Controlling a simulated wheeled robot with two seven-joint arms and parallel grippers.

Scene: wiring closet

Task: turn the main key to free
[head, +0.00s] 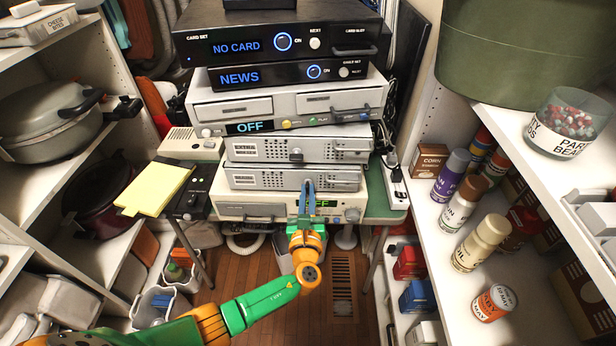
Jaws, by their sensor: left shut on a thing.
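My left gripper (307,197) reaches up from the bottom left to the front of the lower slim grey box (255,178) in the stack. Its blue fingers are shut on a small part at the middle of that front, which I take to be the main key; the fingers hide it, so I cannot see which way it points. The slim grey box above (255,146) has a small dark lock-like fitting (296,156) at its middle. My right gripper is not in view.
Above are a grey deck showing OFF (250,127) and black units showing NEWS (240,77) and NO CARD (236,46). A yellow pad (155,188) lies to the left. Shelves with pots and with cans (483,242) flank both sides.

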